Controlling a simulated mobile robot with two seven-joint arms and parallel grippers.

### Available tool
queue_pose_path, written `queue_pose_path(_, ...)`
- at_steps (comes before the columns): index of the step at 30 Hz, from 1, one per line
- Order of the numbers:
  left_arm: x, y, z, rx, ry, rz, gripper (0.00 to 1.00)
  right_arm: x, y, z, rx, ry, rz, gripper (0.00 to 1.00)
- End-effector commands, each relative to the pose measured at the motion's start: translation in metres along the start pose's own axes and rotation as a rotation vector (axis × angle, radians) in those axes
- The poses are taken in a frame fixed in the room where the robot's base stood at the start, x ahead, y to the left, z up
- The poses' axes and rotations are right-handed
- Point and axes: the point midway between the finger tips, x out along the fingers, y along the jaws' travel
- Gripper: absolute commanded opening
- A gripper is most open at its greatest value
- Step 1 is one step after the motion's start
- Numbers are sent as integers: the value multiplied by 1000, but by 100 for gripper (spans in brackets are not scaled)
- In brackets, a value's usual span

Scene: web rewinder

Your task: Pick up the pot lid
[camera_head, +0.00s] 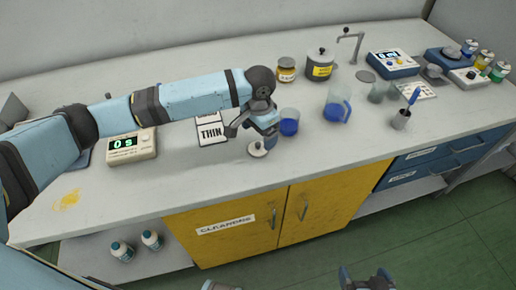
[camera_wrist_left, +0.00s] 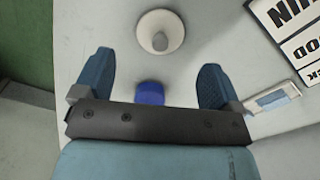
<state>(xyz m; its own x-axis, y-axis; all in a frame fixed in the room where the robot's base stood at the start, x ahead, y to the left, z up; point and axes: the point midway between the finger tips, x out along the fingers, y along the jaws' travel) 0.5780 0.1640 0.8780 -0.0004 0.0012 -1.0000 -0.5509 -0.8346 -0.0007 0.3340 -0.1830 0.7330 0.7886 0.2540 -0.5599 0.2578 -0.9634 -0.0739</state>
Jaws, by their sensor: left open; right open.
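A small white round lid with a knob (camera_head: 257,149) lies on the white bench near its front edge; it also shows in the left wrist view (camera_wrist_left: 160,32), knob facing up. My left gripper (camera_head: 262,136) is open and empty above the bench, just over and beside the lid. In the left wrist view its fingers (camera_wrist_left: 155,66) are spread apart, with the lid beyond their tips. My right gripper (camera_head: 366,277) is open at the bottom edge, in front of the bench, with only its tips showing. A dark pot (camera_head: 319,67) with a yellow label stands at the back, its top covered.
A blue-filled cup (camera_head: 289,122) stands close right of my left gripper; it appears between the fingers in the wrist view (camera_wrist_left: 150,93). A blue-filled pitcher (camera_head: 337,106) stands further right. The bench front left is mostly clear.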

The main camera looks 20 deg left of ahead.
Motion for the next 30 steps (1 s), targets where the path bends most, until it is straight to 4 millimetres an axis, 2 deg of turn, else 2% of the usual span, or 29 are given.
queue_pose_path(4,12,0,1,0,0,0,90,1,1,-3,-5,9,1,96)
queue_pose_path(12,50,0,4,0,-1,1,90,4,3,0,-14,13,2,96)
queue_pose_path(19,52,0,3,1,1,0,90,4,3,-1,-14,14,2,96)
queue_pose_path(20,52,0,3,1,1,0,86,4,3,-1,-14,14,2,96)
queue_pose_path(26,51,0,3,1,1,0,40,4,3,0,-14,13,2,96)
queue_pose_path(30,51,0,3,1,1,0,37,4,3,0,-14,13,2,96)
